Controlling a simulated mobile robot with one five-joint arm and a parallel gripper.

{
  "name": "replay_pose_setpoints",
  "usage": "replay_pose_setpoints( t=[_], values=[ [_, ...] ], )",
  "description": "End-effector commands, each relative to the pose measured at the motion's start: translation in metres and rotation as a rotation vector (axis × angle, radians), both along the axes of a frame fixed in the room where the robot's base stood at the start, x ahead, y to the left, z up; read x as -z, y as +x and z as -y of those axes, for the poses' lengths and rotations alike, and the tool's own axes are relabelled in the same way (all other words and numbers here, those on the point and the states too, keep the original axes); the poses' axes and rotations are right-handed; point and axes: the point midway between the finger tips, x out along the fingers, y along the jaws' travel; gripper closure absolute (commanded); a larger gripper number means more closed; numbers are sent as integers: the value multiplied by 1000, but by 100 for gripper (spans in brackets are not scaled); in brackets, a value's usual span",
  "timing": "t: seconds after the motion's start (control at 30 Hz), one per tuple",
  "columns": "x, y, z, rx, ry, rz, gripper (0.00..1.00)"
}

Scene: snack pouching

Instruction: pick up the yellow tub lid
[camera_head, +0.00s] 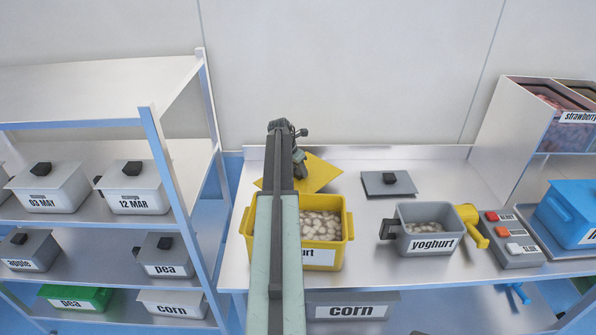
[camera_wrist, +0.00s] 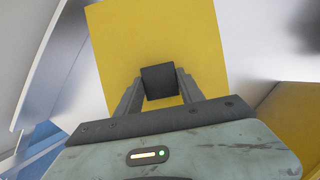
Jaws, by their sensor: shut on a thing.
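The yellow tub lid (camera_head: 320,172) is a flat square plate, seen behind the yellow tub in the head view. It looks tilted there, and I cannot tell whether it touches the counter. In the wrist view the lid (camera_wrist: 150,38) fills the upper middle, with its dark square knob (camera_wrist: 159,82) between my two fingers. My gripper (camera_wrist: 158,88) is shut on that knob. In the head view my arm hides part of the lid and my fingertips. The open yellow tub (camera_head: 335,262) holds pale round pieces and stands in front of the lid.
A grey lid (camera_head: 389,183) lies on the counter (camera_head: 370,215) to the right. A grey yoghurt tub (camera_head: 428,228) stands in front of it, beside a yellow-handled device (camera_head: 469,222) and a button box (camera_head: 512,240). A shelf rack (camera_head: 165,150) with lidded tubs stands at left.

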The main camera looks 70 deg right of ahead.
Motion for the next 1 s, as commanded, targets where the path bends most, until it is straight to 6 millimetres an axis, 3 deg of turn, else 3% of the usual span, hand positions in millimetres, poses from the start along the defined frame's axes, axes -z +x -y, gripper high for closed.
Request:
replay_pose_setpoints(
  t=[0.03,0.43,0.5,1.0],
  values=[
    [-21,0,0,0,0,0,100],
    [-86,1,0,-1,0,0,100],
    [-76,-16,6,1,0,0,100],
    [-75,-136,53,1,0,0,100]
  ],
)
